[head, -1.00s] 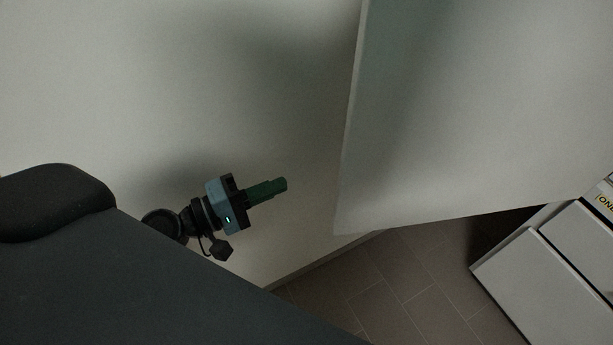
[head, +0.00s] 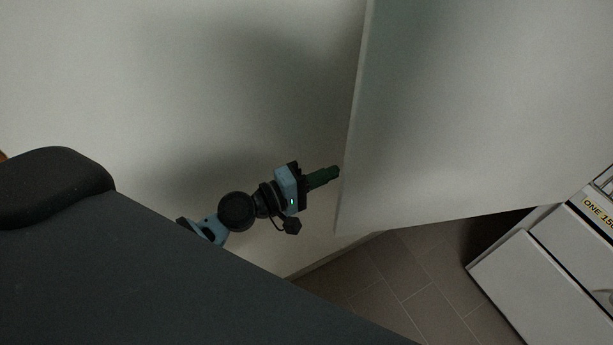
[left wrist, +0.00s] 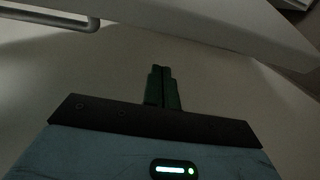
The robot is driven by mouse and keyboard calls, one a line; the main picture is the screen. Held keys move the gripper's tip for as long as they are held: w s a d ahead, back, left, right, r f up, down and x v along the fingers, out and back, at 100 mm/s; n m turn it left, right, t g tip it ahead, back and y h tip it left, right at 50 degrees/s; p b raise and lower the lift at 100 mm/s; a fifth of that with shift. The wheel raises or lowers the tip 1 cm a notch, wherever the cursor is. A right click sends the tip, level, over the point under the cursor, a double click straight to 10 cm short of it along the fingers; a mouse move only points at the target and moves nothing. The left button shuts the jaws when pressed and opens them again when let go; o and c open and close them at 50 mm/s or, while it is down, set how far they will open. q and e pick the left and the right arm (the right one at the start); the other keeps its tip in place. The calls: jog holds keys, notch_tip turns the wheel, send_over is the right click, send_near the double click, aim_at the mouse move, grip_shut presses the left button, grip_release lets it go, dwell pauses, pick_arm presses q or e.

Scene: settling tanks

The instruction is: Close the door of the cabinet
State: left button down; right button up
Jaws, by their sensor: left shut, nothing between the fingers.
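The cabinet door (head: 470,110) is a large pale panel standing open in the upper right of the head view. Its near edge runs down just right of my left gripper (head: 336,171). The gripper's green fingers are shut and empty, with their tips at or very near that edge; I cannot tell whether they touch. In the left wrist view the shut fingers (left wrist: 162,84) point toward a pale panel (left wrist: 200,25) across the top, which seems to be the door. A grey bar handle (left wrist: 60,18) shows at upper left. My right gripper is not in view.
A pale wall (head: 120,80) fills the left behind my arm. Grey tiled floor (head: 400,285) is bare below the door.

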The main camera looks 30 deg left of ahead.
pick_arm(q)
jog(key=s+d, duration=0.1)
jog(key=s+d+p, duration=0.1)
jog(key=s, duration=0.1)
jog(key=shift+s, duration=0.2)
jog(key=shift+s+f, duration=0.1)
dwell(0.4)
